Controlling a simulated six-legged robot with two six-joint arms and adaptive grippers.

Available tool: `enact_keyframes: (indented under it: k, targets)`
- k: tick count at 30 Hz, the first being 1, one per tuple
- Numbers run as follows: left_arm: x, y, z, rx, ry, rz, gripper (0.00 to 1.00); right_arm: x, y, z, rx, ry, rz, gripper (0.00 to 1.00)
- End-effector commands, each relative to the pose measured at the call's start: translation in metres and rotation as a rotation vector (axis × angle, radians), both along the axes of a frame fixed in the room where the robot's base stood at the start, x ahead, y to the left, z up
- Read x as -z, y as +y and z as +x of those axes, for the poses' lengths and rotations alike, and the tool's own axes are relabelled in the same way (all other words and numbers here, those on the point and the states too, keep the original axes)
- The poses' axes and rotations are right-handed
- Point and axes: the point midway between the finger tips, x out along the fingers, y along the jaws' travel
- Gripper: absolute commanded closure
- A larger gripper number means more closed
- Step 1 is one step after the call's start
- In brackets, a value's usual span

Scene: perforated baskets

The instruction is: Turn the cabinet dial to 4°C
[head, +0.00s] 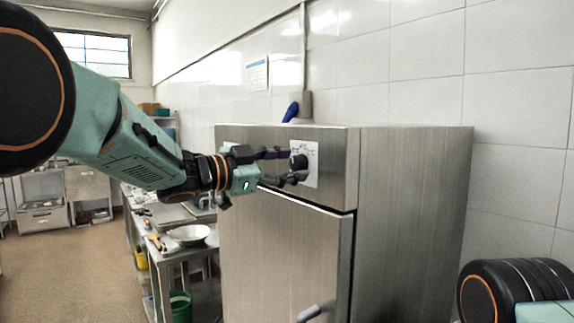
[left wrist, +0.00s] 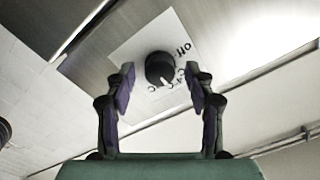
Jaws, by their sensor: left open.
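The cabinet dial (head: 298,161) is a round black knob on a white label plate (head: 312,164), high on the front of the steel cabinet (head: 285,235). In the left wrist view the dial (left wrist: 158,68) shows a white mark on its lower right side, near small print including a "4" and "C". "Off" stands further up and right; the other marks are partly hidden. My left gripper (head: 297,166) is open, with its fingers reaching to the dial. In the left wrist view its fingers (left wrist: 160,80) stand on either side of the knob with gaps. My right gripper is out of view.
The cabinet door has a handle (head: 309,313) low down. A blue object (head: 291,112) shows behind the cabinet top. To the left, a steel table bears a white bowl (head: 188,234), with a green bucket (head: 180,306) below. Open floor (head: 85,270) lies further left.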

Motion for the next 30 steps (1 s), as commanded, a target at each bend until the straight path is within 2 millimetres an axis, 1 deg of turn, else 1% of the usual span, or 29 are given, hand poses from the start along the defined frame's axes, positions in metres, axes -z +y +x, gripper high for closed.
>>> enact_keyframes:
  k: [5, 12, 18, 21, 24, 30]
  targets:
    - [-0.001, 0.015, -0.010, -0.004, 0.002, -0.003, 0.46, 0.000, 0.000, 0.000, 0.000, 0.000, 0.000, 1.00]
    - [-0.002, 0.055, -0.039, -0.004, -0.001, -0.006, 0.46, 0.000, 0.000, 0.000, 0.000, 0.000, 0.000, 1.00]
    - [-0.002, 0.083, -0.060, -0.002, -0.002, -0.004, 0.46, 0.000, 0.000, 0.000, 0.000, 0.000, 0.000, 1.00]
    - [-0.001, 0.091, -0.066, -0.001, -0.001, -0.003, 0.46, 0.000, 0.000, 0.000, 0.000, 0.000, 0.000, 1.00]
    - [-0.001, 0.095, -0.069, -0.001, -0.001, -0.002, 0.46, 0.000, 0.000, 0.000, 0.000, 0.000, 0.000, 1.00]
    - [-0.001, 0.097, -0.071, 0.000, -0.002, -0.001, 0.46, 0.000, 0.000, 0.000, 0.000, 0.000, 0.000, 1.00]
